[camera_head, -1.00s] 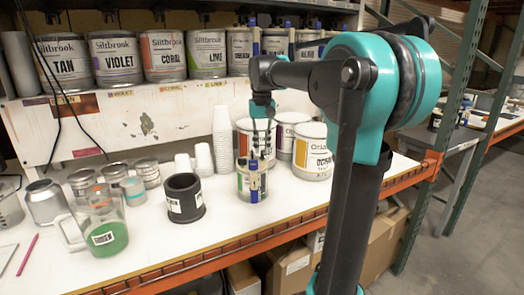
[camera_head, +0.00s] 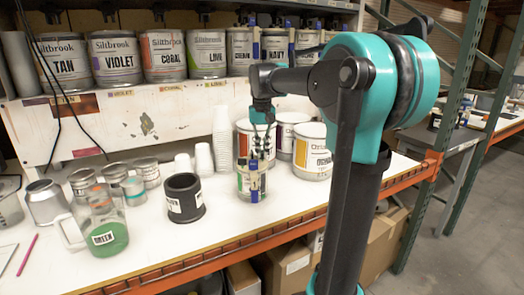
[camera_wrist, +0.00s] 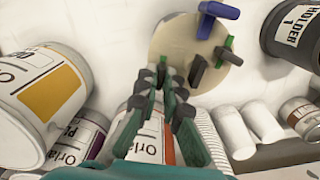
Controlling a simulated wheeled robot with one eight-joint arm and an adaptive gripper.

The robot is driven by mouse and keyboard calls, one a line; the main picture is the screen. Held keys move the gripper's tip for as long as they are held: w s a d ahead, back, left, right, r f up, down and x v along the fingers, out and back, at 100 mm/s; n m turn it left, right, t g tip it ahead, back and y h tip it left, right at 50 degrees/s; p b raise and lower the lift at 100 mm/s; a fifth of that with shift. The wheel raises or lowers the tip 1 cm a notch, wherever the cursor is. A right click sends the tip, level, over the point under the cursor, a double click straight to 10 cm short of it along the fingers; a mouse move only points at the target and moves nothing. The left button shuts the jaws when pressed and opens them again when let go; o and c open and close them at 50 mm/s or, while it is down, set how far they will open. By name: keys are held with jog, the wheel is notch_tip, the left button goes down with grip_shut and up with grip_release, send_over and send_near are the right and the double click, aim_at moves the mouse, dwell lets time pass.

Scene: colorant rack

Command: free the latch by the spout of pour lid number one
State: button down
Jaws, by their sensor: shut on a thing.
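A small can (camera_head: 243,184) with a pour lid stands upright on the bench, below my gripper in the head view. Blue and green parts show at its lid and front. In the wrist view the lid is a round beige disc (camera_wrist: 178,40) with a blue part (camera_wrist: 218,10), a green part and short dark pieces (camera_wrist: 197,70) on it. My gripper (camera_wrist: 161,72) is at the lid's near edge, its fingers close together and shut on a latch. The fingers hide most of that latch, and I cannot read the lid's number.
A black cup (camera_head: 184,198), marked HOLDER 1 in the wrist view (camera_wrist: 292,35), stands left of the can. Larger paint cans (camera_head: 312,152) stand close behind and right. White cup stacks (camera_head: 221,140) are behind. A jug of green paint (camera_head: 105,232) is at left. The front bench strip is clear.

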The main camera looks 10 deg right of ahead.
jog(key=shift+n, duration=0.4)
jog(key=n, duration=0.3)
jog(key=shift+n, duration=0.4)
jog(key=n, duration=0.3)
jog(key=shift+n, duration=0.3)
jog(key=n, duration=0.4)
jog(key=shift+n, duration=2.2)
jog(key=c, duration=1.9)
grip_release()
jog(key=shift+c, duration=0.2)
